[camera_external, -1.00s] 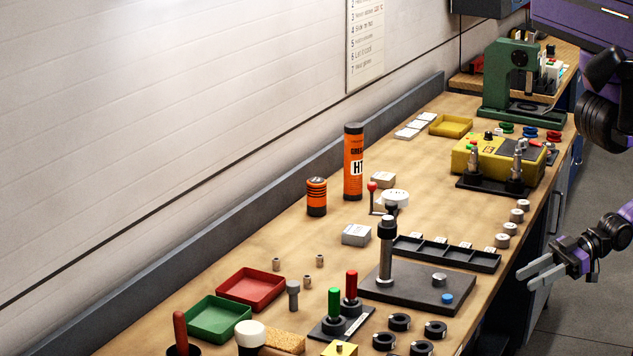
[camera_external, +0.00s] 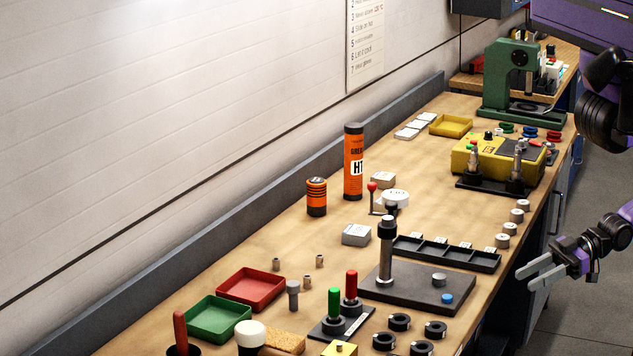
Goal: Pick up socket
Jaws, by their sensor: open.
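A grey, socket-like piece (camera_external: 292,294) with a wider top stands upright on the bench, just right of the red and green trays. I cannot tell for sure that it is the socket. Several small brownish metal cylinders (camera_external: 320,261) stand behind it. My gripper (camera_external: 522,280) is at the right, past the bench's front edge, with its two pale fingers apart and nothing between them. It is well away from the grey piece and touches nothing.
A black plate with an upright post (camera_external: 420,292) and a black compartment tray (camera_external: 446,256) lie between my gripper and the grey piece. Handled tools (camera_external: 334,303) and black rings (camera_external: 399,322) stand near it. An orange cylinder (camera_external: 354,160) stands farther back. Bare wood shows mid-bench.

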